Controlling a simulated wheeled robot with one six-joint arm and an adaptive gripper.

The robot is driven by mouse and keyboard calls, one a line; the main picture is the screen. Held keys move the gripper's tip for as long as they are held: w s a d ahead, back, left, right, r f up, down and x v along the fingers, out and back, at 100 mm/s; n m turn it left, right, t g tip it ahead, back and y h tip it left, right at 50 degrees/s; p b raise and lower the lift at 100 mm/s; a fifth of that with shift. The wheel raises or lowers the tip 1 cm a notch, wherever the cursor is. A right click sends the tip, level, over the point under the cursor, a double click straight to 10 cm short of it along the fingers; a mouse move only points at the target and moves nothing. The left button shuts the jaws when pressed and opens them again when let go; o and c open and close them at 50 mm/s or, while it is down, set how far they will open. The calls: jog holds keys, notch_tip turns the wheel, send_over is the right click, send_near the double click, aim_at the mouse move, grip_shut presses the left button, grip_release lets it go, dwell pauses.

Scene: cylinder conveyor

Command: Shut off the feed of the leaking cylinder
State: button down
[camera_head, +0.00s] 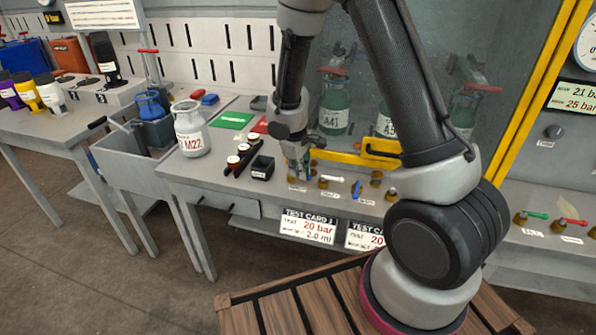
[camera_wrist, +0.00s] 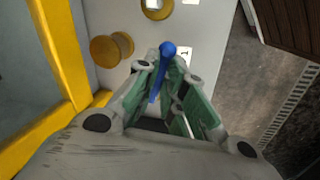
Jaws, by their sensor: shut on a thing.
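My gripper (camera_head: 298,172) is low over the front of the bench, among the row of brass valves. In the wrist view its green-padded fingers (camera_wrist: 165,85) are shut on a blue valve lever (camera_wrist: 168,50). Another blue lever (camera_head: 357,188) lies further right along the row, apart from my gripper. Behind the glass stand green cylinders, one marked A41 (camera_head: 334,121) and one partly hidden by my arm (camera_head: 386,124). A further green cylinder (camera_head: 464,112) is at the right. I cannot tell which cylinder leaks.
A white cylinder M22 (camera_head: 192,130) stands on the bench left of my gripper. A yellow frame edge (camera_head: 340,157) runs close behind the valves. Brass knobs (camera_wrist: 110,48) sit near my fingers. Test cards (camera_head: 308,227) hang on the bench front. A pressure display (camera_head: 577,98) is at the right.

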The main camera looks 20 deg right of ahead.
jog(key=shift+w+d+n+y, duration=0.15)
jog(key=shift+d+n, duration=0.05)
jog(key=shift+n, duration=0.55)
jog(key=shift+w+d+n+y, duration=0.15)
jog(key=shift+n, duration=0.6)
jog(key=c, duration=1.5)
grip_release()
notch_tip(320, 180, up, 12)
jog(key=s+a, duration=0.1)
jog(key=s, duration=0.1)
jog(key=shift+a, duration=0.15)
jog(key=shift+f, duration=0.15)
